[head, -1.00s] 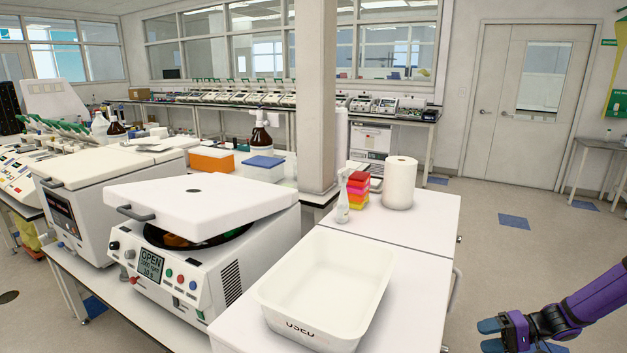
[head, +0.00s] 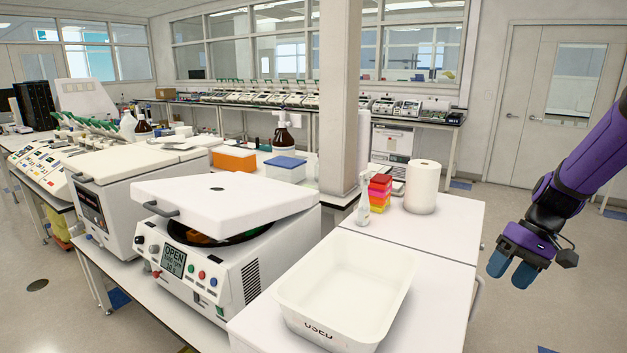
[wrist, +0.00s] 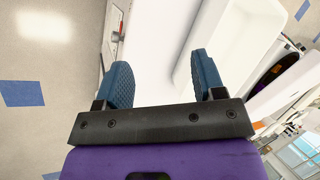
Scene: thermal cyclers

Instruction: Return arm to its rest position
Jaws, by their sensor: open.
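My gripper (head: 512,268) hangs at the right of the head view, beside the white bench and over open floor. Its two blue fingers are apart with nothing between them. In the wrist view my gripper (wrist: 162,85) also shows open and empty, with the white bench top behind the fingers. My purple arm comes in from the right edge of the head view.
A white tray (head: 330,318) stands on the bench (head: 440,250), left of my gripper. A paper roll (head: 421,187), a spray bottle (head: 363,200) and coloured racks (head: 379,192) stand behind it. An open centrifuge (head: 205,265) is further left. Floor right of the bench is clear.

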